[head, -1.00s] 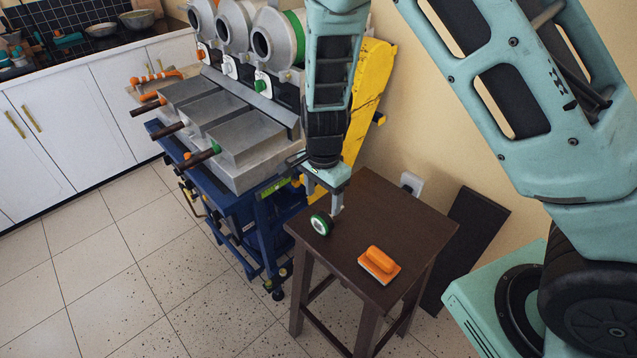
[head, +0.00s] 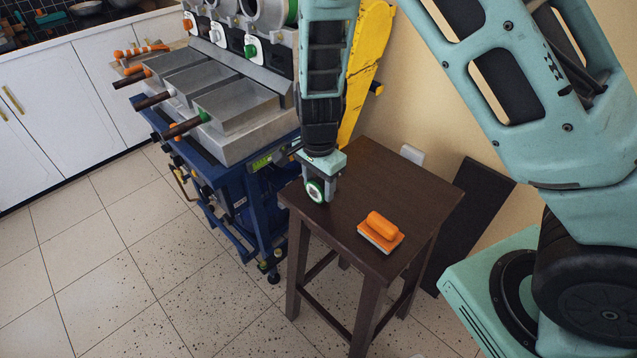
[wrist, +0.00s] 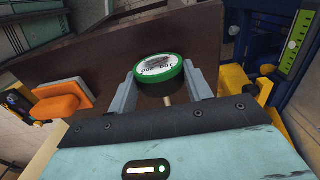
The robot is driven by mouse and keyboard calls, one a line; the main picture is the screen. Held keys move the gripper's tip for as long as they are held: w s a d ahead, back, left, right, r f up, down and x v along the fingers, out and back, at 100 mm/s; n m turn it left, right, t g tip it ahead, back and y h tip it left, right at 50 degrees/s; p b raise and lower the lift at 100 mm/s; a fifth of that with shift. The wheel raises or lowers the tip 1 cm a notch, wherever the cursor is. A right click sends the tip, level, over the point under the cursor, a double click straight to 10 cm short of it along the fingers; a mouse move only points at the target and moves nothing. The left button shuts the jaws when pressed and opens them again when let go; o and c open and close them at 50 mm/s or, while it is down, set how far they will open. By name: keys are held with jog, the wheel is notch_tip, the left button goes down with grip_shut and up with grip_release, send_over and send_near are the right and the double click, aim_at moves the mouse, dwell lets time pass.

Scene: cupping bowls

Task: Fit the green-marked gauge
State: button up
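The green-rimmed gauge (head: 315,190), a round white dial with a short stem, is at the near left corner of the dark wooden stool (head: 365,185). My gripper (head: 318,188) points down over the stool with its fingers on either side of the gauge. In the wrist view the gauge (wrist: 160,68) fills the space between the two grey fingers (wrist: 161,85), its dial tilted up. The fingers look close to its sides, but I cannot tell if they press on it. The steel machine at the left has a green tag (head: 250,51) at its right unit.
An orange-handled brush or block (head: 381,231) lies on the stool, right of my gripper. The blue cart (head: 240,205) bearing the machine stands close left of the stool. A yellow panel (head: 368,70) rises behind. Tiled floor (head: 130,260) is clear at front left.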

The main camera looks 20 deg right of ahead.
jog(key=shift+r+p, duration=2.5)
jog(key=shift+r, duration=0.1)
notch_tip(320, 180, up, 41)
jog(key=p, duration=2.3)
jog(key=w+a+f+t, duration=0.1)
jog(key=w+a+t, duration=0.1)
jog(key=w, duration=1)
jog(key=w+a+f+t+y+b, duration=0.1)
jog(key=w+a, duration=0.1)
jog(key=w, duration=1.1)
jog(key=w+a+f+t+y+b, duration=0.1)
jog(key=w+a+t, duration=0.1)
jog(key=w, duration=1.1)
jog(key=shift+a+f+t, duration=0.25)
jog(key=shift+a+t, duration=0.05)
jog(key=shift+a, duration=0.3)
